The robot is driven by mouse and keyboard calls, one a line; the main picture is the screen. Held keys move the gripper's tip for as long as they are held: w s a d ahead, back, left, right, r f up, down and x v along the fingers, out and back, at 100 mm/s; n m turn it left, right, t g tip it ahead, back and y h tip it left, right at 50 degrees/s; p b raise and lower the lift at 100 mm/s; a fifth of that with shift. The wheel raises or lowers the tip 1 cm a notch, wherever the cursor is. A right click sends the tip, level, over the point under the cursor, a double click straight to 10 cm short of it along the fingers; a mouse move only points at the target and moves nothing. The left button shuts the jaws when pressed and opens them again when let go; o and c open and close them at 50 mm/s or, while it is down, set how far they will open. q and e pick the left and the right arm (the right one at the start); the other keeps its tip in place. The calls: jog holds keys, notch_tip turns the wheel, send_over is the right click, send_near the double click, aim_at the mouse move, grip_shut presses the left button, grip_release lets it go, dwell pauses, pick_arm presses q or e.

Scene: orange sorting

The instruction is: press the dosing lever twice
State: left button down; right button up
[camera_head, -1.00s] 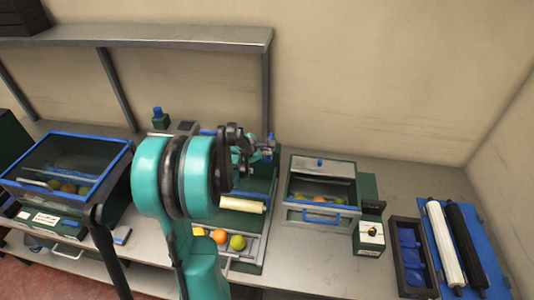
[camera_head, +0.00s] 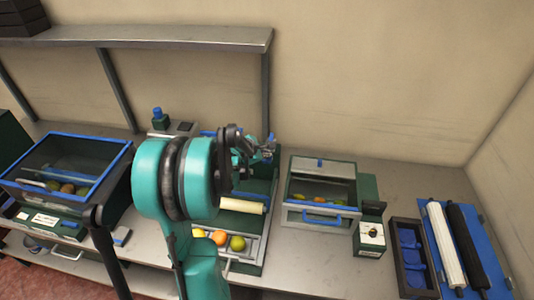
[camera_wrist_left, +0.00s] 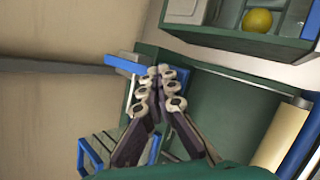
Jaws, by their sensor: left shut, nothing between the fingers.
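My left gripper (camera_head: 264,150) is at the upper right of the green machine (camera_head: 270,190) in the middle of the bench. In the left wrist view the gripper (camera_wrist_left: 160,73) has its fingertips together with nothing between them. A blue bar (camera_wrist_left: 125,64), probably the dosing lever, shows just left of the fingertips, with more blue behind them. I cannot tell whether the fingers touch it. My left arm hides much of the machine in the head view. My right gripper is not in view.
A cream roller (camera_head: 242,206) and a tray with several fruits (camera_head: 219,238) are at the machine's front. A blue-rimmed bin (camera_head: 62,140) stands left. A lidded bin (camera_head: 312,213) and a dark tray (camera_head: 411,291) stand right. A shelf (camera_head: 150,36) runs above the bench's back.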

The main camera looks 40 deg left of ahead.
pick_arm(q)
jog(key=shift+r+p, duration=1.2)
jog(key=shift+r, duration=0.6)
notch_tip(320, 180, up, 5)
jog(key=p, duration=0.3)
jog(key=shift+p, duration=0.35)
